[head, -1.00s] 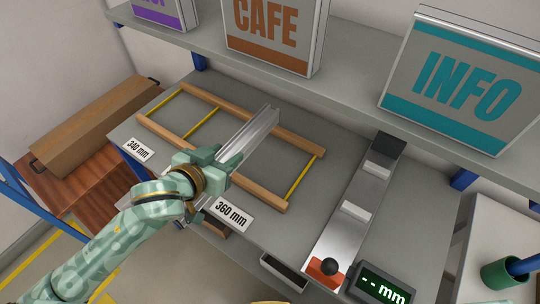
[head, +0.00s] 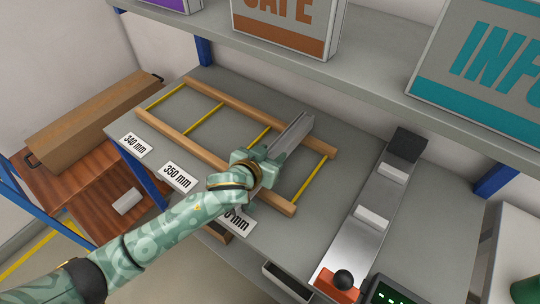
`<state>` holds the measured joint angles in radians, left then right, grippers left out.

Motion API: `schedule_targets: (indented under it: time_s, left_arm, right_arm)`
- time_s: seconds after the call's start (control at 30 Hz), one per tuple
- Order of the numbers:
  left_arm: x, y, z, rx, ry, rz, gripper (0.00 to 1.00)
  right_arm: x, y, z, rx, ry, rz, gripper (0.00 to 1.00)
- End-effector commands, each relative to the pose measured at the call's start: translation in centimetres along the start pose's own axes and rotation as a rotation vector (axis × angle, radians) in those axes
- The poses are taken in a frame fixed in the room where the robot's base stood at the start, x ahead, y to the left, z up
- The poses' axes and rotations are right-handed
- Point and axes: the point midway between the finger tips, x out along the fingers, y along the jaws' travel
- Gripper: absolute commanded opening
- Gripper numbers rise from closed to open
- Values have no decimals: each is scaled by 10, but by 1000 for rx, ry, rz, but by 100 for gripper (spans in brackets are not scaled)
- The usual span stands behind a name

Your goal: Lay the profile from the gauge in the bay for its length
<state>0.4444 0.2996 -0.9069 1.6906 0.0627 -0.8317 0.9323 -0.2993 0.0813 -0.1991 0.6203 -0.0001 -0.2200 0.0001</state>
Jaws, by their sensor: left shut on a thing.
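My left gripper (head: 262,166) is shut on a silver metal profile (head: 291,138), holding it near its front end. The profile lies over the wooden rack (head: 232,97), right of the third yellow strip (head: 258,137) and left of the last one (head: 312,177), so over the rightmost bay. I cannot tell whether it touches the rails. The label of this bay is partly covered by my arm; labels 340 mm (head: 135,145) and 350 mm (head: 177,177) show clearly. The gauge (head: 354,248) at right is empty; its display (head: 390,293) is cut off. My right gripper is not in view.
A shelf (head: 355,85) with framed signs runs above the back of the table. An open drawer-like bin (head: 287,282) sits below the table's front edge. The two left bays are empty.

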Motion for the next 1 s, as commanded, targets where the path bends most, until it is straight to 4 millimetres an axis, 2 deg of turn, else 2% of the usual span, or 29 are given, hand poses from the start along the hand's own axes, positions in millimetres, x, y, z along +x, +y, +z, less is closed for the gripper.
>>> schedule_targets:
  time_s: [0.27,0.3,0.37,0.73,0.87,1.0]
  left_arm:
    - [0,0,0,-2,2,0,4]
    - [0,0,1,-1,0,0,47]
    - [0,0,1,-1,0,0,63]
    - [-5,0,-3,0,1,0,63]
    - [-28,0,-4,-2,0,-1,63]
    - [-63,0,-5,-1,1,0,63]
  right_arm:
    - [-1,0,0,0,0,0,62]
    - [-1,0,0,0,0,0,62]
    - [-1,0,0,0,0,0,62]
    - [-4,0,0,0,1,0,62]
    - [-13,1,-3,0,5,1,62]
    - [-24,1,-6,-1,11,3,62]
